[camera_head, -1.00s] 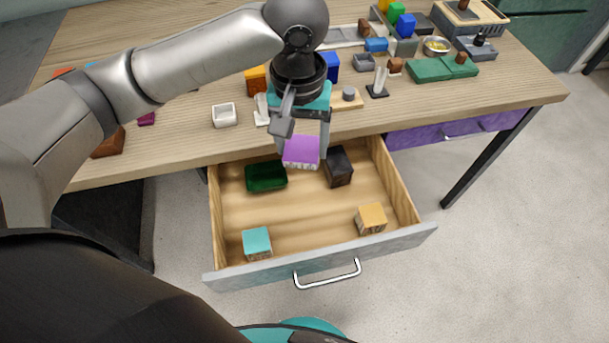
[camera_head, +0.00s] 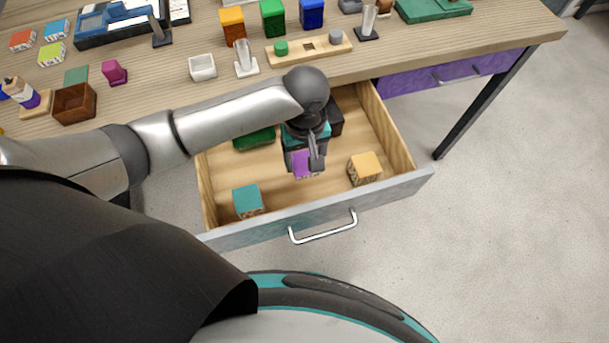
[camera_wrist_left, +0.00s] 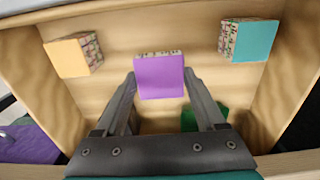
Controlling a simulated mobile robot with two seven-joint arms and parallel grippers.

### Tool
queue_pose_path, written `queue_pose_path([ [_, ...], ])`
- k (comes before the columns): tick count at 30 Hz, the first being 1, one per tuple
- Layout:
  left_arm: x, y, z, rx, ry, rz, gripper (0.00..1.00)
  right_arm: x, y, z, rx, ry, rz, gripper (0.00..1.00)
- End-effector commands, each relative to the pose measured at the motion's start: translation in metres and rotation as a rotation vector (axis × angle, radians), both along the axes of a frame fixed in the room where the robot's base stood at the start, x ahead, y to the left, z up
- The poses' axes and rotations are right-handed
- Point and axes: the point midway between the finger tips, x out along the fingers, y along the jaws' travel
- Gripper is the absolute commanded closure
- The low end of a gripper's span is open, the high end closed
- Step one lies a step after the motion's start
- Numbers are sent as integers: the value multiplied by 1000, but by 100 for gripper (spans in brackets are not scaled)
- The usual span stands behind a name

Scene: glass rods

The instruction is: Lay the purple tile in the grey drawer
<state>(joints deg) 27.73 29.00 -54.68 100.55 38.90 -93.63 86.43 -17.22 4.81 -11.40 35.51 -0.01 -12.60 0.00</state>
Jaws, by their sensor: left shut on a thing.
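The purple tile (camera_head: 304,165) is a block with a plain purple top and patterned sides. My left gripper (camera_head: 303,160) is shut on it, with a finger on each side. In the left wrist view the tile (camera_wrist_left: 160,76) sits between the fingertips (camera_wrist_left: 160,85). The grey drawer (camera_head: 280,220) is pulled open, and the tile is over or inside its wooden interior. I cannot tell whether the tile touches the drawer floor. My right gripper is not in view.
A closed purple drawer (camera_head: 450,75) is at the right. The table (camera_head: 140,130) carries many objects.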

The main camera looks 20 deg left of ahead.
Motion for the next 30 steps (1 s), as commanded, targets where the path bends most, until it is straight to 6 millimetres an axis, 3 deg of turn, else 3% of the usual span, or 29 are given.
queue_pose_path([
  [1,0,0,-16,0,1,-1,93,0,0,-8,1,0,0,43],
  [3,0,0,-27,0,0,-1,93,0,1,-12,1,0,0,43],
  [11,0,0,-46,0,-1,-1,93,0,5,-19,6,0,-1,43],
  [18,0,0,-81,0,0,-1,93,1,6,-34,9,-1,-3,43],
  [30,0,-1,-86,-1,-1,-1,93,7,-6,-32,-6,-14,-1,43],
])
